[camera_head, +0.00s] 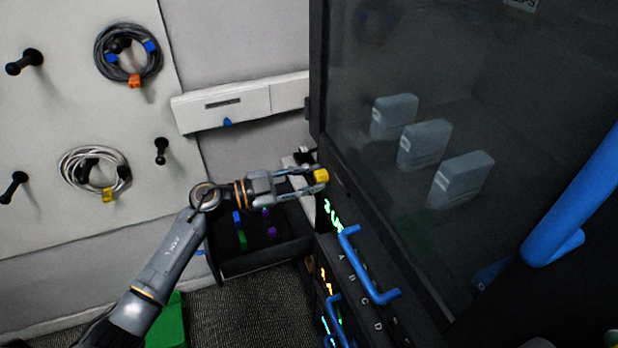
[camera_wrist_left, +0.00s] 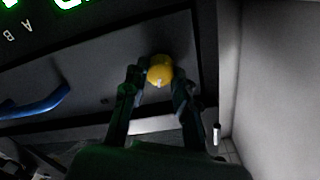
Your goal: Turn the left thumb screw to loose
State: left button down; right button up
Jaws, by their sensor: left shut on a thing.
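The left thumb screw (camera_head: 321,176) is a yellow knob on the dark front of the rack, at the left end of the panel above the blue handle. It also shows in the left wrist view (camera_wrist_left: 159,70), with a small pale mark on its face. My left gripper (camera_head: 318,177) reaches in from the left and is shut on the knob. In the left wrist view its two fingers (camera_wrist_left: 159,78) stand on either side of the yellow knob. My right gripper is not in view.
A blue handle (camera_head: 368,267) juts from the rack just below the knob, and it shows in the left wrist view too (camera_wrist_left: 36,103). A pale wall (camera_wrist_left: 275,70) stands close on the right there. Coiled cables (camera_head: 128,55) hang on the wall panel.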

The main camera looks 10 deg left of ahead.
pick_arm(q)
jog(key=m, duration=0.3)
jog(key=shift+f, duration=0.1)
jog(key=m+b, duration=0.1)
jog(key=m, duration=0.2)
jog(key=shift+b, duration=0.3)
jog(key=m+b, duration=0.1)
jog(key=m, duration=0.2)
jog(key=shift+s+f+m+b, duration=0.1)
jog(key=shift+m+b, duration=0.2)
jog(key=shift+m, duration=0.1)
jog(key=shift+m+b, duration=0.8)
jog(key=shift+m, duration=0.9)
jog(key=shift+y, duration=0.3)
jog(key=c, duration=1)
grip_release()
jog(key=shift+c, duration=0.2)
jog(key=v, duration=1.2)
